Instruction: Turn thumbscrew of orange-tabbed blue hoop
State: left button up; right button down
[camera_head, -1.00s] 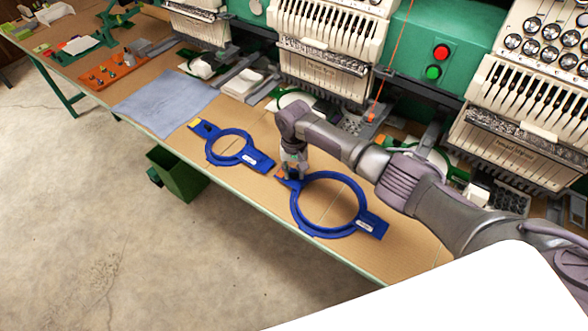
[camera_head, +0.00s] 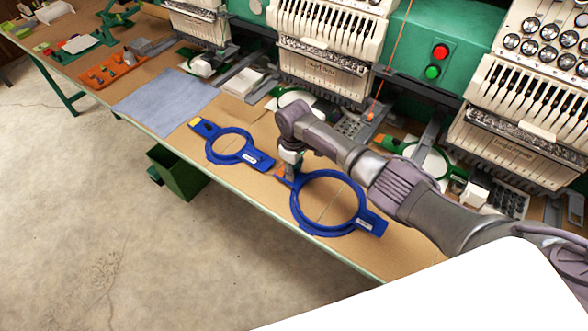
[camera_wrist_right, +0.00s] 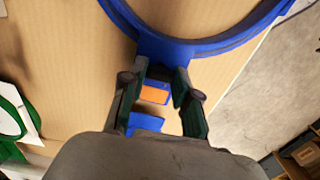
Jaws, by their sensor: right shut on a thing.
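The orange-tabbed blue hoop (camera_head: 297,213) is the larger ring, flat on the table below my right arm. Its orange tab (camera_head: 280,173) is at its far-left end; the tab also shows between the fingers in the right wrist view (camera_wrist_right: 155,93). My right gripper (camera_head: 289,174) points down at that end. In the right wrist view its fingers (camera_wrist_right: 161,78) stand on either side of the hoop's blue bracket and are shut on the hoop's end. I cannot make out the thumbscrew itself; the fingers hide that spot. My left gripper is not in view.
A smaller blue hoop with a yellow tab (camera_head: 209,145) lies just left. A grey-blue cloth (camera_head: 165,101) and an orange tray (camera_head: 108,74) lie farther left. Embroidery machine heads (camera_head: 322,50) line the back. The table's front edge is close to the hoops.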

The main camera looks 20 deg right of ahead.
jog(key=n, duration=0.5)
jog(key=shift+n, duration=0.3)
jog(key=n+b, duration=0.1)
jog(key=n, duration=0.4)
jog(key=shift+n, duration=0.4)
jog(key=c, duration=0.8)
grip_release()
jog(key=shift+c, duration=0.2)
notch_tip(320, 180, up, 12)
